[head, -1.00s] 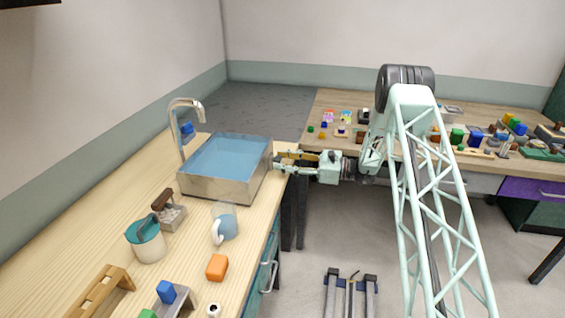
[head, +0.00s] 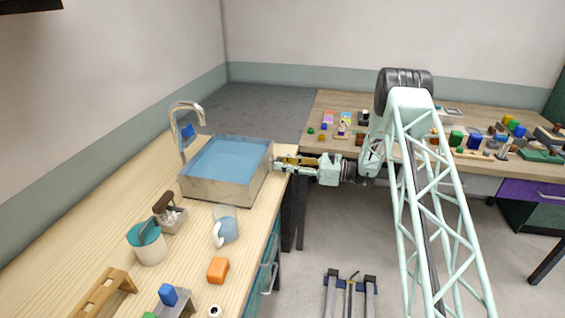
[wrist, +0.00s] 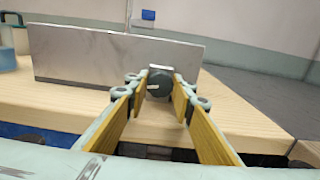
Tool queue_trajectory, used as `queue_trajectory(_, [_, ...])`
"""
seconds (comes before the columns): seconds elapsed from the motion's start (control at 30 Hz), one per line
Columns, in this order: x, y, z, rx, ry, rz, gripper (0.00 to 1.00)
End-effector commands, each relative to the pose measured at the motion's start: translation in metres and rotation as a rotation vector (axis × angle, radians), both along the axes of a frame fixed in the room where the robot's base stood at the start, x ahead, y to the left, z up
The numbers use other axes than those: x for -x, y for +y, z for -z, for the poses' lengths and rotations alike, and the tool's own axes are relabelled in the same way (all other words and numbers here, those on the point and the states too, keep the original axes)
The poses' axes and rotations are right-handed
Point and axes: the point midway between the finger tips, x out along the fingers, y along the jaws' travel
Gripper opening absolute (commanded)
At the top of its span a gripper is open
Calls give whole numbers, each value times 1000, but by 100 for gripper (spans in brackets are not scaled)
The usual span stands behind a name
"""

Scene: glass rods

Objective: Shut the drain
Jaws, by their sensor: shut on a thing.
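The sink basin (head: 216,188) stands on the wooden counter at the left, filled with blue water. A dark round knob (wrist: 159,84) with a pale mark sits at the foot of the basin's side wall (wrist: 90,55) in the wrist view. My gripper (head: 278,163) reaches in from the right at the counter's edge. In the wrist view my gripper (wrist: 160,88) has its yellow-lined fingers on both sides of the knob, shut on it. The drain opening itself is hidden under the water.
A curved faucet (head: 186,115) rises behind the basin. A teal-topped pot (head: 148,243), a glass mug (head: 225,228) and an orange block (head: 218,270) stand nearer on the counter. Another table (head: 400,120) with several small objects lies at the back right.

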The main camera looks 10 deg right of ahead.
Motion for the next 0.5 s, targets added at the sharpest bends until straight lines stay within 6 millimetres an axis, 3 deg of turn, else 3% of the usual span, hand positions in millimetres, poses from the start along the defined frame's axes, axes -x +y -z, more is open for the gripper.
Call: queue_trajectory(0.5, [0, 0, 0, -95, 199, 0, 12])
